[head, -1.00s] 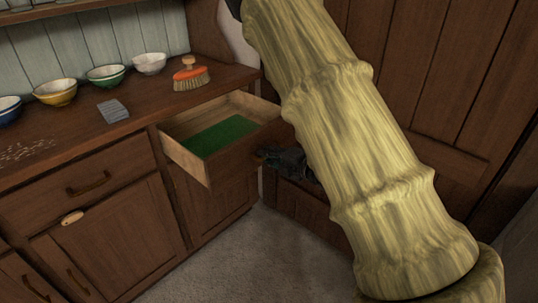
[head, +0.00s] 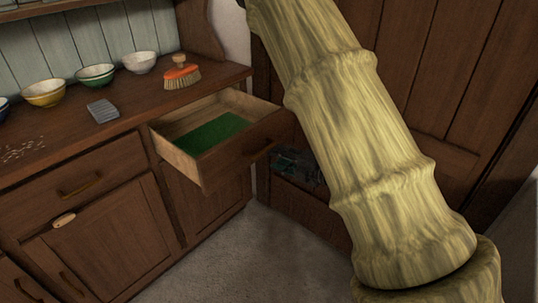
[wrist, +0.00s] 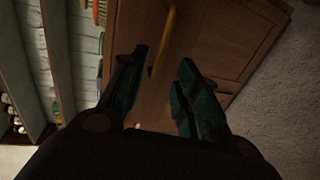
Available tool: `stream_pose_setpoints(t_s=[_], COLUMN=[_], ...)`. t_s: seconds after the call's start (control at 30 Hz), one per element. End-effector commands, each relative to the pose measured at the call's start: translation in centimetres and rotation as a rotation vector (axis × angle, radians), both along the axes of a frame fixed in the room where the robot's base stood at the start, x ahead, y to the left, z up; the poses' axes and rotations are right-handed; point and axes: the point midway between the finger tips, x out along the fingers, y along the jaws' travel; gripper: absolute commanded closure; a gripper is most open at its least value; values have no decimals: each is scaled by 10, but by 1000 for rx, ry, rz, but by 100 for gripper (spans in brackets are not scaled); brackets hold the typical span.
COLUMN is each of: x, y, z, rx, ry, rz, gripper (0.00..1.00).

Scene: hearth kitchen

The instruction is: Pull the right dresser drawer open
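The right dresser drawer (head: 232,152) stands pulled out in the head view, with a green lining (head: 212,135) showing inside. Its handle (head: 262,150) on the drawer front is bare. My gripper (head: 292,165) is just right of the handle, in front of the drawer, and is partly hidden behind my arm. In the wrist view, my gripper (wrist: 162,58) has its two dark fingers spread apart. The drawer handle (wrist: 168,30) shows beyond and between the fingertips, and nothing is held.
The dresser top (head: 75,128) carries several bowls, an orange-backed brush (head: 181,73) and a folded grey cloth (head: 102,111). The left drawer (head: 75,185) is shut. Wooden panelling (head: 450,90) stands close on the right. Carpet floor (head: 250,250) is clear in front.

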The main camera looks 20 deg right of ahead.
Motion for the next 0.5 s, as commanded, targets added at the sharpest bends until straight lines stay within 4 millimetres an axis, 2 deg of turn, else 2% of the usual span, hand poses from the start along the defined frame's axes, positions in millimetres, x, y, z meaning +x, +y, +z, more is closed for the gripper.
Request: stream_pose_setpoints(t_s=[0.2,0.5], x=[-26,-36], y=[-12,-16], z=[6,9], rx=[1,0], ry=[-1,-1], rz=[-1,0], gripper=[68,68])
